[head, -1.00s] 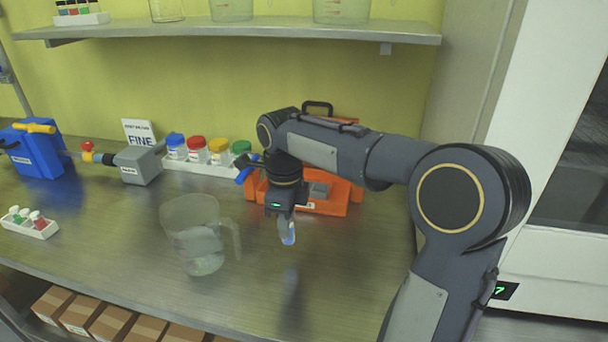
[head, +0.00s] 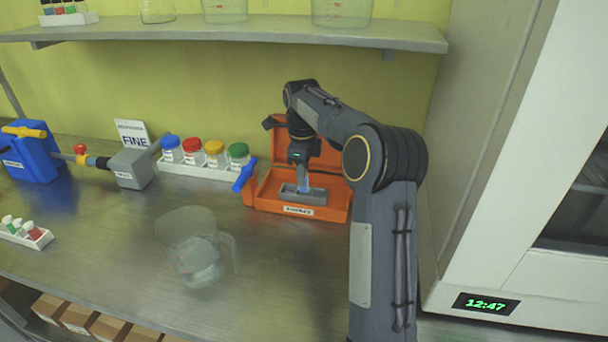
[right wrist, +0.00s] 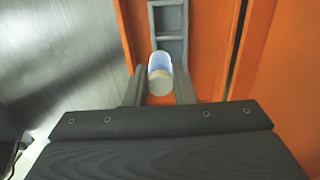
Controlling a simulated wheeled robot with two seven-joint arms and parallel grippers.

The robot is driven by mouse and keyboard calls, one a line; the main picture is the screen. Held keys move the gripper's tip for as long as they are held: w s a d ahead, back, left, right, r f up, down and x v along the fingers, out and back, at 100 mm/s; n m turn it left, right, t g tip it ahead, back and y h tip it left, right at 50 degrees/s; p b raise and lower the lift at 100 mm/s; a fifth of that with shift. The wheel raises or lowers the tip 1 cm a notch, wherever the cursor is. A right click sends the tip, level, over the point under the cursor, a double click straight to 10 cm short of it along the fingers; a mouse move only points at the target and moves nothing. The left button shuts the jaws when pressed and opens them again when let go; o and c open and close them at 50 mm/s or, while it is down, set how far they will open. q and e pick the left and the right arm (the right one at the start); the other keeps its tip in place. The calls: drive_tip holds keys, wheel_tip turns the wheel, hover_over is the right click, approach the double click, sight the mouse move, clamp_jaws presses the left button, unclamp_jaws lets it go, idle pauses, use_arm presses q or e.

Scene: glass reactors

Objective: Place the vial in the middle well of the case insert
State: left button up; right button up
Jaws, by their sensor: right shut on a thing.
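The vial (right wrist: 160,76), with a pale cap and bluish clear body, is held between the fingers of my right gripper (right wrist: 160,88). In the head view the vial (head: 305,184) hangs roughly upright from the right gripper (head: 303,172), over or at the grey case insert (head: 290,196). I cannot tell whether it touches the insert. The insert lies in the open orange case (head: 262,202). In the right wrist view, the insert (right wrist: 169,48) shows square wells beyond the vial; the part under the vial is hidden. My left gripper is not in view.
A clear beaker (head: 190,250) stands on the bench in front of the case. A white rack (head: 200,170) of colour-capped jars and a blue-handled item (head: 244,175) are close on the case's left. The raised lid (head: 280,140) is behind.

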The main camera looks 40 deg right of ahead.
drive_tip(key=shift+w+d, duration=0.35)
drive_tip(key=shift+d, duration=0.1)
drive_tip(key=shift+w+d+f, duration=0.1)
drive_tip(key=shift+d+f, duration=0.05)
drive_tip(key=shift+f, duration=1.55)
drive_tip(key=shift+f, duration=0.1)
drive_tip(key=shift+f, duration=0.15)
drive_tip(key=o, duration=1)
